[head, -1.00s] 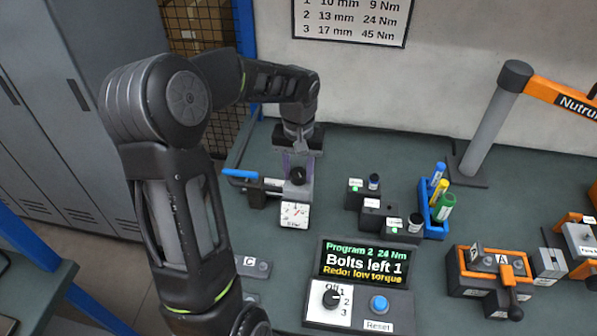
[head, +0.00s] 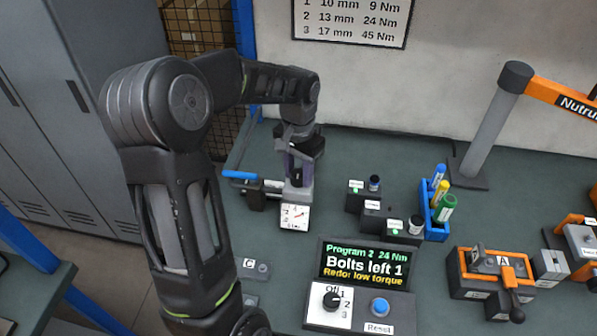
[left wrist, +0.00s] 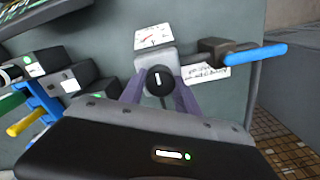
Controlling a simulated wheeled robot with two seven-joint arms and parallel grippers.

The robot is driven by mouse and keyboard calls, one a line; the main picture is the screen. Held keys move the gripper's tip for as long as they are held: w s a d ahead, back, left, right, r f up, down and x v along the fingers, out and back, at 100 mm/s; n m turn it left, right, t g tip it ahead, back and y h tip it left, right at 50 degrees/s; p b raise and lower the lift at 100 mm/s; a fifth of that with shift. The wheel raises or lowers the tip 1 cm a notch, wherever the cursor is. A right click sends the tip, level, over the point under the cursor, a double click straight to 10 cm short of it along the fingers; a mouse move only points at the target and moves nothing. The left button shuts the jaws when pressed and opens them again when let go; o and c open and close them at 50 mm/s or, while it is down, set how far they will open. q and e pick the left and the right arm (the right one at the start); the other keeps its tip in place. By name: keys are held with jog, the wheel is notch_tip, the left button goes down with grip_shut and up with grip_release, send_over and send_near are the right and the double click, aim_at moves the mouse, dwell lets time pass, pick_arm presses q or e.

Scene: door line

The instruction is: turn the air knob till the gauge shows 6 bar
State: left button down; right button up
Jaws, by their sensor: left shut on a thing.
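The air knob (left wrist: 159,80) is round and black with a white mark, on top of a grey regulator block (left wrist: 150,59) in the left wrist view. My left gripper (head: 296,176) points down over the block in the head view, its fingers shut on the knob; in the left wrist view the two purple-grey fingers (left wrist: 158,95) lie on either side of it. The gauge (head: 295,217) is a white square dial with a red needle on the block's front; its numbers are too small to read. It also shows in the left wrist view (left wrist: 153,36). My right gripper is not in view.
A blue lever (head: 241,175) sticks out left of the regulator. Dark socket holders (head: 371,208) and a blue marker tray (head: 437,222) stand to the right. A controller box (head: 358,290) reading "Bolts left 1" stands in front.

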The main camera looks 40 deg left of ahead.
aim_at(299, 173)
pick_arm(q)
jog(key=shift+w, duration=0.1)
jog(key=c, duration=0.9)
grip_release()
jog(key=shift+r, duration=0.15)
notch_tip(299, 173, up, 8)
jog(key=shift+f+b, duration=0.2)
jog(key=shift+b, duration=0.35)
